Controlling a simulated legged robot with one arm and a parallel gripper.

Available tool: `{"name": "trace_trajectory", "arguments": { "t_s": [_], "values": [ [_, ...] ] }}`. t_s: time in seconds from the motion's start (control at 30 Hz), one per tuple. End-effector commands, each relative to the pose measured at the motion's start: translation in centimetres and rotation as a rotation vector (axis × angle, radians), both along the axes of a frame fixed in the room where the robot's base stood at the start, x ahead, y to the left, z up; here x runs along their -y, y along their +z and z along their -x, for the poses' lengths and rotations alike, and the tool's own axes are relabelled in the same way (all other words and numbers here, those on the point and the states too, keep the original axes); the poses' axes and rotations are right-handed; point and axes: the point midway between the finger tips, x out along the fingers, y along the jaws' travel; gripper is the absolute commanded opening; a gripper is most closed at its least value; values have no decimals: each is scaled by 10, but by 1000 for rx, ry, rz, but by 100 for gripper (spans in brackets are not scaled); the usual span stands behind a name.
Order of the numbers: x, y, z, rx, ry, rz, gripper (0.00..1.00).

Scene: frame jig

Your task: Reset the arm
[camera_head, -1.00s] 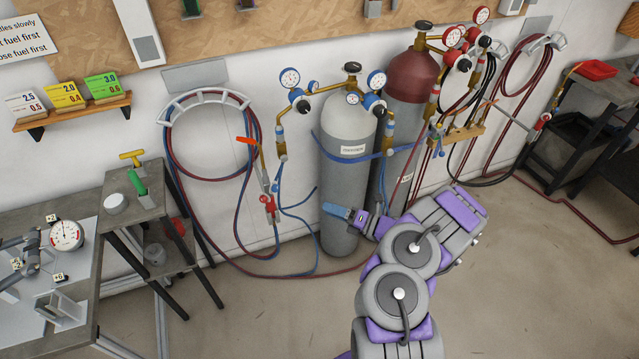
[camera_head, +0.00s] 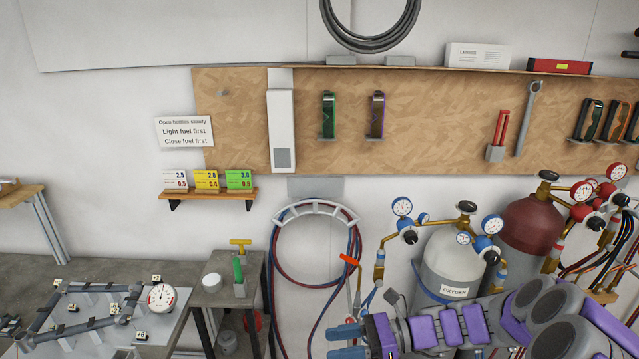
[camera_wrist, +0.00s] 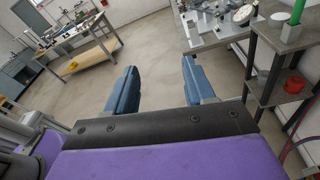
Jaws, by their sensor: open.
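My gripper (camera_head: 347,341) shows at the bottom of the head view, with blue fingers pointing left and my purple and grey arm reaching in from the right. In the wrist view my gripper (camera_wrist: 157,88) has its two blue fingers wide apart with nothing between them, only floor beyond. In the head view it is in front of the hose area, left of the grey oxygen cylinder (camera_head: 452,262). I cannot tell how far it is from the cylinder.
A small stand (camera_head: 225,292) and a bench with a frame jig and dial gauge (camera_head: 161,297) are at left. A hose hanger (camera_head: 315,208) with red and blue hoses is on the wall. A maroon cylinder (camera_head: 530,225) stands right. Open floor (camera_wrist: 160,60) shows ahead in the wrist view.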

Motion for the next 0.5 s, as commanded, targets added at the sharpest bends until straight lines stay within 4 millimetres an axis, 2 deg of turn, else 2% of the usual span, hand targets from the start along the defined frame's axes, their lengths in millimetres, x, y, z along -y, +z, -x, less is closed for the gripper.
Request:
{"name": "trace_trajectory", "arguments": {
  "t_s": [0.03,0.2,0.37,0.5],
  "values": [
    [-10,10,16,65,61,38,54],
    [-30,25,68,266,259,160,54],
    [-35,33,115,453,445,275,54],
    [-29,33,153,602,608,373,54]
  ]
}}
